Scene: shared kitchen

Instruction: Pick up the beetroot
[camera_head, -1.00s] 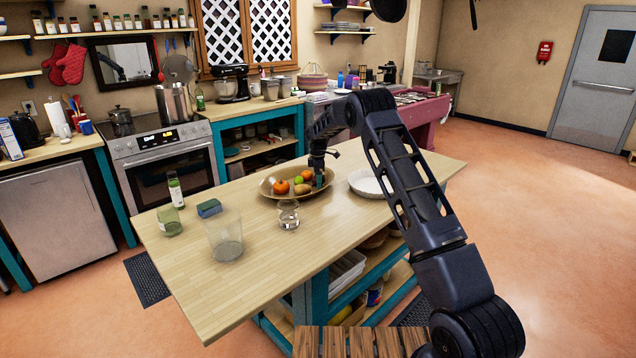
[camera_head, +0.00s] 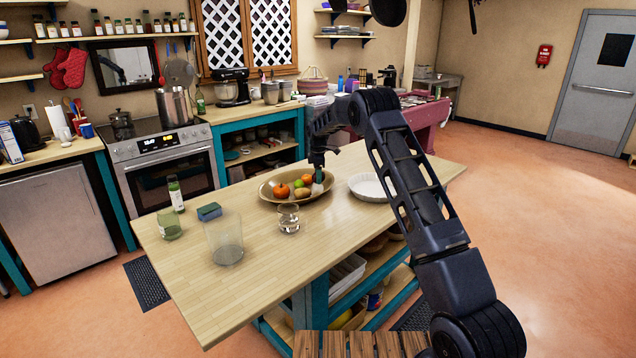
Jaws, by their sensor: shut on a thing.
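My gripper (camera_head: 318,181) points down into the right side of a wide tan bowl (camera_head: 268,194) on the wooden island. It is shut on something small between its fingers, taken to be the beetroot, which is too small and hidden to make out. Beside it in the bowl lie an orange-red round item (camera_head: 281,191), a green one (camera_head: 298,183), an orange one (camera_head: 307,179) and a brownish one (camera_head: 303,193). I cannot tell whether the held thing is clear of the bowl.
A white dish (camera_head: 370,187) stands right of the bowl. A glass (camera_head: 289,218) stands in front of it. A large clear container (camera_head: 225,240), a green jar (camera_head: 169,224), a bottle (camera_head: 176,193) and a blue sponge (camera_head: 209,211) are to the left. The island's front left (camera_head: 205,300) is clear.

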